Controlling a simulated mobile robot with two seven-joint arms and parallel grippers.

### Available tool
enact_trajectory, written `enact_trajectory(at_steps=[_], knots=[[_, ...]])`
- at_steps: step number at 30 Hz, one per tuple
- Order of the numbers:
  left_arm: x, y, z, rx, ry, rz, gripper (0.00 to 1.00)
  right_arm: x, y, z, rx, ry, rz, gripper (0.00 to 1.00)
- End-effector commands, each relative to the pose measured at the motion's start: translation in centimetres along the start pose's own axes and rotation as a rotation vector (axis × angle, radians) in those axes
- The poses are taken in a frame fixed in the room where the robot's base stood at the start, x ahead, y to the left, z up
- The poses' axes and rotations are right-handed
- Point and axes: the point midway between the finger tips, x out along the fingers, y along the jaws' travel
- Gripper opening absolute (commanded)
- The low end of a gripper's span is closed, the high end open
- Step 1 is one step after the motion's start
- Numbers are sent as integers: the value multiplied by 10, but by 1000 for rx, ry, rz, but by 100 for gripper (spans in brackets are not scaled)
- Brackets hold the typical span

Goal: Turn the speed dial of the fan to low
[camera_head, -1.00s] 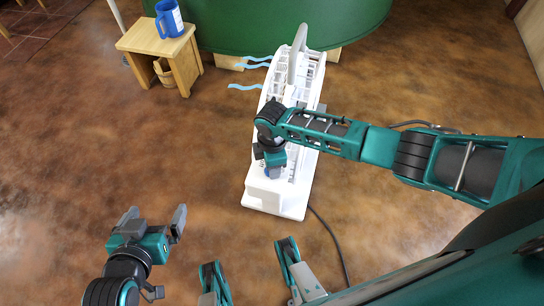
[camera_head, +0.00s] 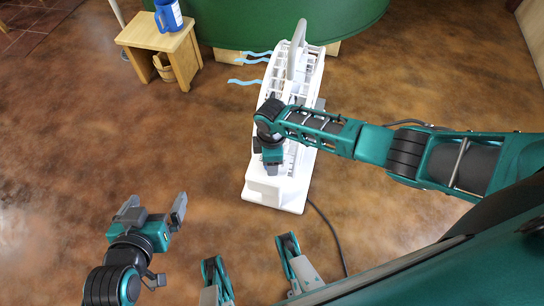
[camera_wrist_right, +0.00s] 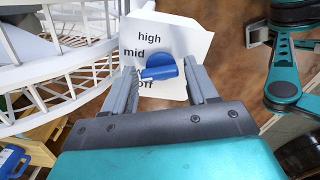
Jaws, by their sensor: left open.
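The white fan (camera_head: 272,190) stands on the floor in the middle of the head view. In the right wrist view its blue speed dial (camera_wrist_right: 165,63) sits on a white panel (camera_wrist_right: 190,45) marked "high", "mid" and "off"; the "low" label is not readable, and the dial covers part of the panel. My right gripper (camera_wrist_right: 160,72) is open, its fingers on either side of the dial with gaps visible. In the head view the right gripper (camera_head: 272,170) is over the fan's base and hides the dial. My left gripper (camera_head: 157,203) is open and empty, left of the fan.
A large green round object (camera_head: 235,25) is behind the fan. A dark cord (camera_head: 330,230) trails right. Floor at left is clear.

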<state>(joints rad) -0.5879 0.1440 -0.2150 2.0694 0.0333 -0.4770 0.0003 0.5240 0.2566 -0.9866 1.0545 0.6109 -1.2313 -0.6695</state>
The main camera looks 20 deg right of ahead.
Motion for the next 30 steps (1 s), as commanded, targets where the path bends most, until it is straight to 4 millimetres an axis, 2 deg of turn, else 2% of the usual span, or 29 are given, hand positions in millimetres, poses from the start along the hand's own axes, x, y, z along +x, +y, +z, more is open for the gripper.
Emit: enact_trajectory(at_steps=[1,4,11,14,17,27,30], knots=[[0,0,0,0,0,0,98,0,0,0,0,0,0,63],[0,0,0,0,0,0,98,0,0,0,0,-1,1,72],[0,0,0,1,-1,0,98,-1,1,1,0,-2,2,72],[-2,0,-2,4,-3,0,98,-8,1,1,0,-1,3,72],[-7,-1,-8,7,-5,1,98,-23,1,1,0,0,3,72],[-26,0,-32,11,-10,1,98,-97,1,0,-1,1,3,72],[-28,0,-37,12,-6,0,98,-113,1,1,-1,-1,3,72]])
